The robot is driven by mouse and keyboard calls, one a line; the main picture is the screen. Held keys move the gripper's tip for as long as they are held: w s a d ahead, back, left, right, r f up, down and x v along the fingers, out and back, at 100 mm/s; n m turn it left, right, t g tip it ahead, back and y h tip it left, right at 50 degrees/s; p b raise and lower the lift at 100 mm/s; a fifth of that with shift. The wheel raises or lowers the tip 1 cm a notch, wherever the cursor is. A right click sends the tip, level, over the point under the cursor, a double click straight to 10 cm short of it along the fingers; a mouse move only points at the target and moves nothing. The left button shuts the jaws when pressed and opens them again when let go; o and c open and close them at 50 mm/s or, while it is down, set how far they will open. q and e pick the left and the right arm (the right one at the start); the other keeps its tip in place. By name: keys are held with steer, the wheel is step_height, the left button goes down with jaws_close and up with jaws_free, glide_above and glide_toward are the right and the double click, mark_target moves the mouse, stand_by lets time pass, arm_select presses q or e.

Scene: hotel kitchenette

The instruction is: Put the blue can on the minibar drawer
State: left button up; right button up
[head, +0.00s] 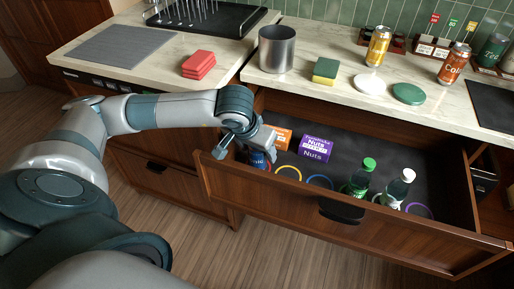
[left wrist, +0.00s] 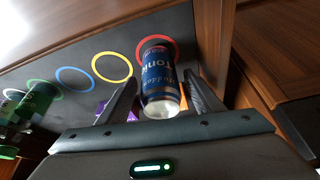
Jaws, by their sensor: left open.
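The blue can (head: 258,160) is at the left end of the open minibar drawer (head: 345,218), partly hidden by my left gripper (head: 250,143). In the left wrist view the blue can (left wrist: 158,78) is over a red ring (left wrist: 172,48) on the dark drawer floor. It lies between the two spread fingers of my left gripper (left wrist: 163,100), with a gap visible on each side. The left gripper is open. I cannot tell whether the can's base rests fully on the floor. My right gripper is not in view.
Orange (head: 277,136) and purple (head: 315,149) snack boxes stand behind the can. Yellow (head: 288,167), blue (head: 320,177) and purple (head: 420,206) rings mark the drawer floor. A green-capped bottle (head: 361,178) and a white-capped bottle (head: 397,188) stand further right. The counter edge overhangs behind.

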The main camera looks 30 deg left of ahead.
arm_select(q)
steer(key=shift+r, duration=0.35)
steer(key=p+v, duration=0.4)
steer(key=v, duration=0.7)
steer(key=shift+s+r+p, duration=0.15)
steer(key=shift+r+p, duration=0.1)
steer(key=shift+p, duration=0.05)
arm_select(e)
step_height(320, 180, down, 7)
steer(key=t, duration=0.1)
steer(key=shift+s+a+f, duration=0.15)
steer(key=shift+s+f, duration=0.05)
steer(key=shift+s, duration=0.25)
